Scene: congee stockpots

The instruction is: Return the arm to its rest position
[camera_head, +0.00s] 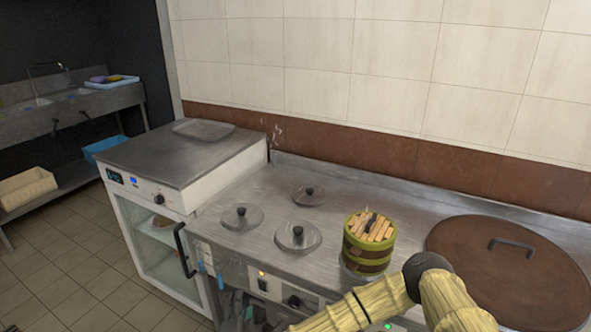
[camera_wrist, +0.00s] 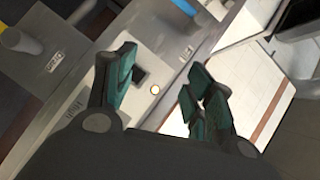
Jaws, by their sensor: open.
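My gripper (camera_wrist: 158,92) shows in the wrist view with its dark green fingers spread apart and nothing between them. Beyond the fingers the wrist view shows a tilted view of grey surfaces and pale tiles. In the head view my arm, in a pale yellow cover with a dark joint, comes in at the bottom right, in front of the counter (camera_head: 265,228). The gripper itself is out of the head view.
A green-banded wooden bucket (camera_head: 368,254) stands on the steel counter, close to my arm. Small lids (camera_head: 298,238) with black knobs lie left of it. A large brown lid (camera_head: 470,262) is at the right. A glass-door cabinet (camera_head: 150,240) stands left, with tiled floor (camera_head: 75,262) beyond.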

